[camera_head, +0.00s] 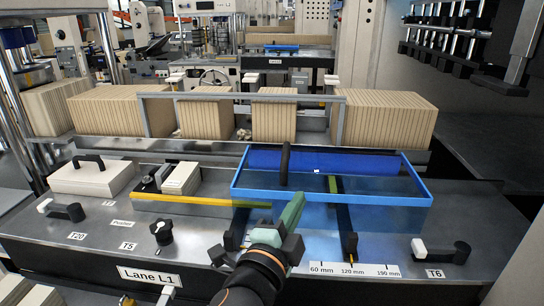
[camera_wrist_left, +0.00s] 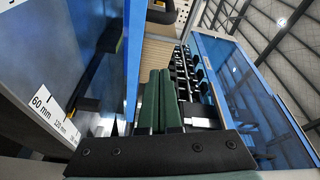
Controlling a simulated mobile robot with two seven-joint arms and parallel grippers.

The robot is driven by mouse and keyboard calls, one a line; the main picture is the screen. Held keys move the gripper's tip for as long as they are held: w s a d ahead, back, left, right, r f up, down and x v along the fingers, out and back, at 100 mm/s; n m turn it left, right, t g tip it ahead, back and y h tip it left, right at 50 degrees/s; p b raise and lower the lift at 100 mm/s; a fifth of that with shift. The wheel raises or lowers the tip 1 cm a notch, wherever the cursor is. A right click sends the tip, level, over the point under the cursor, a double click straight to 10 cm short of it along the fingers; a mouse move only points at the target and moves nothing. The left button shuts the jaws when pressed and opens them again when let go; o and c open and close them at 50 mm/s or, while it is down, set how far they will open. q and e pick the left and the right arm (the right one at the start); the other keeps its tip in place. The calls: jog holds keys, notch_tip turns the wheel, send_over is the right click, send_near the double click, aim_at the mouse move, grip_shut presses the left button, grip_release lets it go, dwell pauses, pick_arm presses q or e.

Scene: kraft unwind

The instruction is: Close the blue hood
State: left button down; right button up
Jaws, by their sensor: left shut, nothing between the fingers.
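The blue hood (camera_head: 414,178) is a see-through blue cover with a bright blue rim, right of centre on the machine's dark deck in the head view. Dark bars show through it, and I cannot tell how far its rim stands above the deck. In the left wrist view a blue-framed clear panel (camera_wrist_left: 235,75) shows against the ceiling at the right. My left gripper (camera_head: 296,205) has green fingers, closed together and empty, overlapping the hood's front rim in the head view; contact is unclear. The fingers also show in the left wrist view (camera_wrist_left: 158,78). My right gripper is out of view.
Rows of brown boards (camera_head: 120,110) stand behind the hood. A scale strip (camera_head: 355,269) and a black latch-like handle (camera_head: 440,252) lie at the front right. A black knob (camera_head: 163,233) and a yellow-edged block (camera_head: 190,199) are at the left.

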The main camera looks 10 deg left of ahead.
pick_arm(q)
jog(key=r, duration=0.2)
jog(key=b, duration=0.2)
send_over(290, 188)
jog(key=d, duration=0.4)
jog(key=shift+w+r, duration=0.25)
jog(key=a, duration=0.2)
jog(key=shift+s+a+f+b, duration=0.15)
jog(key=shift+a+f+b, duration=0.25)
jog(key=shift+a+f, duration=0.1)
jog(key=shift+a, duration=0.45)
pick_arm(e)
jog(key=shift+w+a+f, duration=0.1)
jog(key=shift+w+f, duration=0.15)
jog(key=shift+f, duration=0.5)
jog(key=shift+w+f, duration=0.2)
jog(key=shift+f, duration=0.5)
pick_arm(q)
jog(key=shift+s, duration=0.1)
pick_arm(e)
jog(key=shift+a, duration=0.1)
